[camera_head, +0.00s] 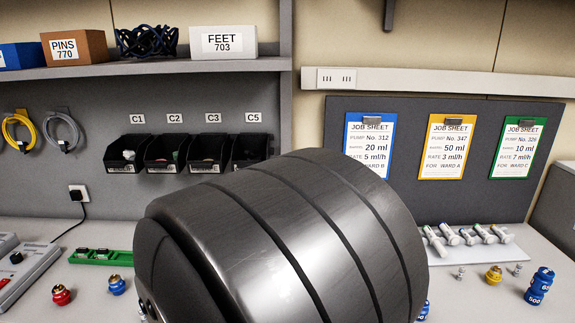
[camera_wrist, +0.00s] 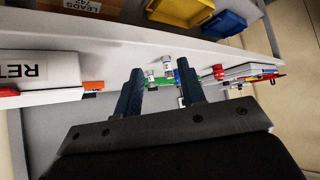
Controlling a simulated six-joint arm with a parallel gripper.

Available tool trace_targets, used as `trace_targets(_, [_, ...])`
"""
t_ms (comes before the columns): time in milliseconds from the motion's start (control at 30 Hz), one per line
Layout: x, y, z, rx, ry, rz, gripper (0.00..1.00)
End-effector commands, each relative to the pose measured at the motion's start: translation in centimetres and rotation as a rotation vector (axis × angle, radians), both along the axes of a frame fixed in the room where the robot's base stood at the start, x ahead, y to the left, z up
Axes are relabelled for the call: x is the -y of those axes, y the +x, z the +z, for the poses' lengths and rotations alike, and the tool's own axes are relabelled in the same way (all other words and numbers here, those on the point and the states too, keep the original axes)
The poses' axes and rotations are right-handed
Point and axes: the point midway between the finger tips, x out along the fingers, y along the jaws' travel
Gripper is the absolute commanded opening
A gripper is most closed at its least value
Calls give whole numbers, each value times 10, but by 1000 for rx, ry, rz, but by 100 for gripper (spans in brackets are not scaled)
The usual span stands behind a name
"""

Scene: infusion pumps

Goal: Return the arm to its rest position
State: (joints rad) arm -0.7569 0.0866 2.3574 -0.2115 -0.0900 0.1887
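My arm shows in the camera_head view as a large dark grey banded link (camera_head: 285,240) that fills the lower middle and hides part of the bench. My gripper is outside that view. In the camera_wrist view my gripper (camera_wrist: 160,72) has its two dark fingers apart, with nothing held between them. Small white parts and a green item (camera_wrist: 160,84) show beyond the fingers; they look farther off, not gripped. I cannot tell from these frames how far the arm is from its rest position.
The bench carries a red fitting (camera_head: 61,294), a blue fitting (camera_head: 116,285), a green rack (camera_head: 100,257), a brass fitting (camera_head: 494,275), blue weights (camera_head: 539,286) and a white syringe tray (camera_head: 500,252). Black bins (camera_head: 207,153) hang behind. The wrist view shows a white box (camera_wrist: 40,75) and yellow bin (camera_wrist: 182,10).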

Motion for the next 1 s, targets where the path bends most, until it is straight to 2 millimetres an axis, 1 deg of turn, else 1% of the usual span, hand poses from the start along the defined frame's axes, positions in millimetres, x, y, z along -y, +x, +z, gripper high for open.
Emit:
trace_targets(67, [9,-9,0,1,1,0,37])
trace_targets(367, [-25,25,-1,-1,-2,1,37])
trace_targets(767, [-76,76,-1,1,-1,1,37])
trace_targets(1000, [-91,90,-21,-3,-1,0,37])
